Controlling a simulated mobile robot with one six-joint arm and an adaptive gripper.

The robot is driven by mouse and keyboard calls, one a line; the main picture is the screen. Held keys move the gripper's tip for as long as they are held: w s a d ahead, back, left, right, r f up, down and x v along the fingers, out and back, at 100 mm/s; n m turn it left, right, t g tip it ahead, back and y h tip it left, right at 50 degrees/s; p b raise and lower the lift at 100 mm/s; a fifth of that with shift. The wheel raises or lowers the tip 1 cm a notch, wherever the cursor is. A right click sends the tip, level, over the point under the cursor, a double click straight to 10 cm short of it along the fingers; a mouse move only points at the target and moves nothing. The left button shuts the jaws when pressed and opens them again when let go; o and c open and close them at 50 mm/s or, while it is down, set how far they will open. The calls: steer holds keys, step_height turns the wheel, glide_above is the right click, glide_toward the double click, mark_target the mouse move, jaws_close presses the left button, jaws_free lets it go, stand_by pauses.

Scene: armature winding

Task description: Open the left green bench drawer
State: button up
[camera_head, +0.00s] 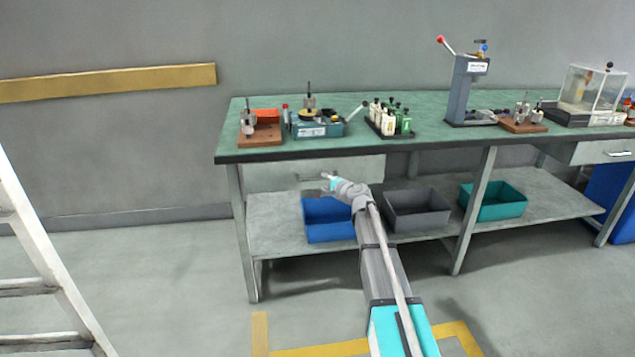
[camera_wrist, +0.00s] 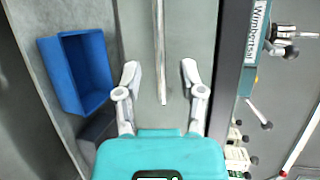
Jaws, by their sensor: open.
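The left bench drawer (camera_head: 270,177) has a pale grey-green front under the left end of the green bench top. It looks flush with the bench, though my arm covers its right part. Its bar handle (camera_wrist: 161,50) runs lengthwise through the middle of the wrist view, in front of the drawer front (camera_wrist: 180,25). My gripper (camera_head: 328,181) is at the drawer front near the handle. In the wrist view my gripper (camera_wrist: 160,74) is open, one finger on each side of the handle's end. Neither finger visibly touches the bar; the exact depth is unclear.
Below the drawer, a blue bin (camera_head: 328,222), a grey bin (camera_head: 417,209) and a teal bin (camera_head: 493,201) stand on the lower shelf (camera_head: 280,243). Tools and fixtures stand on the bench top (camera_head: 390,148). A white ladder (camera_head: 45,250) is at the left.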

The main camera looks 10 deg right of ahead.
mark_target(319, 179)
steer(key=shift+b+x, duration=0.35)
steer(key=shift+x, duration=2.15)
steer(key=shift+c, duration=0.3)
jaws_close()
steer(key=shift+a, duration=0.1)
